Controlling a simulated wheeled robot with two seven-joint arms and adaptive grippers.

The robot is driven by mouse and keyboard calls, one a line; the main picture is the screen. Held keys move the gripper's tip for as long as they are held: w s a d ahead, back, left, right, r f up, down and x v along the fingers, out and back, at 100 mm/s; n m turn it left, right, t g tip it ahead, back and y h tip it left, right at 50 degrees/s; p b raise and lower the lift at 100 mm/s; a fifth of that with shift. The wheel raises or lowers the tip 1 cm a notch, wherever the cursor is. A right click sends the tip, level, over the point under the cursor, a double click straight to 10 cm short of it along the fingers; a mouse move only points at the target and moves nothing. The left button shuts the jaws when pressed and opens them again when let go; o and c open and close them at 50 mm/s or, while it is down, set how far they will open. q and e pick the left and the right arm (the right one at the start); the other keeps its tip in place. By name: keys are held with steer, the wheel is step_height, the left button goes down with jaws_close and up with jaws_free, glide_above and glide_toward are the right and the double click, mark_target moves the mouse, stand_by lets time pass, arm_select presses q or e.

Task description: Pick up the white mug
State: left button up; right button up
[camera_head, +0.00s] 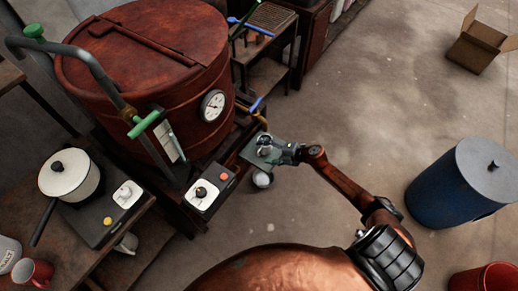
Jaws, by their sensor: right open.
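My right gripper (277,154) is open at the end of my rust-brown arm and points left over a small grey-green flat surface (252,157). A small round whitish vessel (262,180) shows just below the gripper, partly hidden, and could also be a mug. My left gripper is out of view.
A large rust-red vat (140,50) with a gauge stands upper left. A white pan (70,174) sits on a hotplate at left, near a red mug (33,273) and a white canister (8,254). A blue barrel (452,187) stands right; open floor lies between.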

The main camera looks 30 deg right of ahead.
steer(key=w+a+n+g+b, duration=0.3)
steer(key=n+g+b, duration=0.15)
steer(key=n, duration=0.35)
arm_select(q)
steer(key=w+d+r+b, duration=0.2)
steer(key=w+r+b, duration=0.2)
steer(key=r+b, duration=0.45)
arm_select(e)
steer(key=n+g+h+p, duration=0.1)
steer(key=n+h+p, duration=0.1)
steer(key=n+h, duration=0.4)
glide_toward(263, 148)
steer(key=w+d, duration=0.2)
steer(key=b+x, duration=0.1)
steer(key=x, duration=0.1)
steer(key=b+x, duration=0.2)
steer(key=x, duration=0.1)
steer(key=b+x, duration=0.2)
steer(key=shift+w+d+f, duration=0.1)
steer(key=shift+w+d, duration=0.2)
steer(key=shift+d, duration=0.05)
steer(key=shift+w+h, duration=0.1)
steer(key=shift+h, duration=0.2)
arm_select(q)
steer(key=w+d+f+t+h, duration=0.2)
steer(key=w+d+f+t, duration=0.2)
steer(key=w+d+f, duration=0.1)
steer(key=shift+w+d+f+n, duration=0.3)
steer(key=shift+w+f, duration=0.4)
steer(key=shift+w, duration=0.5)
